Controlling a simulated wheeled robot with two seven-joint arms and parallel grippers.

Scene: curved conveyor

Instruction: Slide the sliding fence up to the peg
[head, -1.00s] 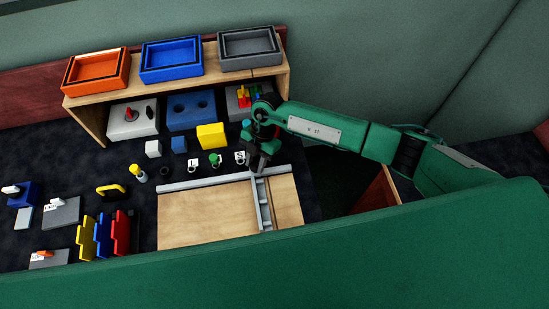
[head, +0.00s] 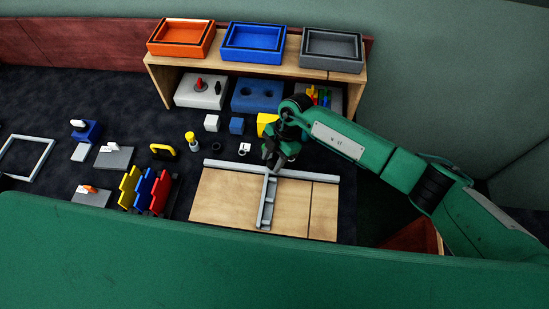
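The sliding fence (head: 267,203) is a grey bar with cross ribs. It lies across the wooden board (head: 225,200), near its middle, with its far end at the grey rail (head: 310,175) along the board's back edge. My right gripper (head: 270,165) points down at the far end of the fence. It appears to touch it, but its fingers are too small and dark to tell whether they are open or shut. I cannot make out a peg on the board. My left gripper is not in view.
Behind the board stands a wooden shelf (head: 160,80) with an orange tray (head: 180,38), a blue tray (head: 253,42) and a grey tray (head: 331,50) on top. Yellow, blue and red upright pieces (head: 145,190) stand left of the board. The board left of the fence looks clear.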

